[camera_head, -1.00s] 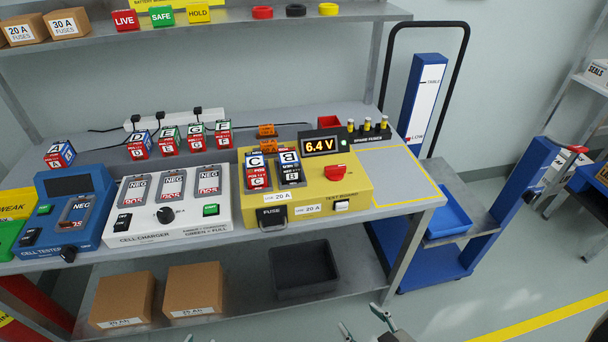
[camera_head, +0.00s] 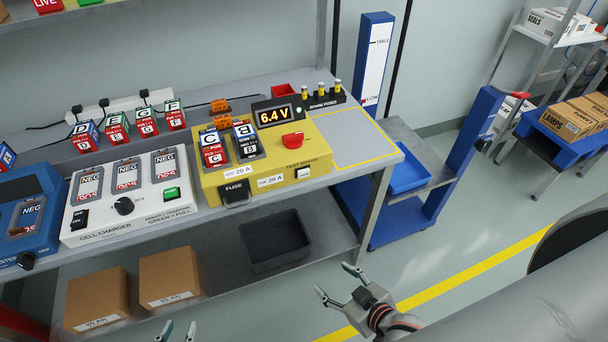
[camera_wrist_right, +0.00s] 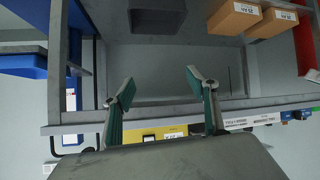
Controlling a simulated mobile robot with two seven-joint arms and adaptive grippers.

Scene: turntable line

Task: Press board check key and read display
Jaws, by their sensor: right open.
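The yellow test board (camera_head: 325,152) stands on the bench. Its display (camera_head: 275,116) reads 6.4 V. Cells C (camera_head: 213,151) and B (camera_head: 245,141) sit in its slots. A red switch (camera_head: 292,140) and a white key (camera_head: 304,172) are on the board; the key's label is too small to read. My right gripper (camera_head: 337,281) is open and empty, in front of the bench and below the board. In the right wrist view its fingers (camera_wrist_right: 160,86) are apart, with a yellow strip of the board beyond. My left gripper (camera_head: 178,331) shows only its open fingertips at the bottom edge.
The white cell charger (camera_head: 190,202) and blue cell tester (camera_head: 60,195) stand left of the board. A yellow-outlined area (camera_head: 350,135) right of it is clear. Below, the shelf holds a dark bin (camera_head: 274,242) and cartons (camera_head: 168,275). The bench's front edge lies between my grippers and the board.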

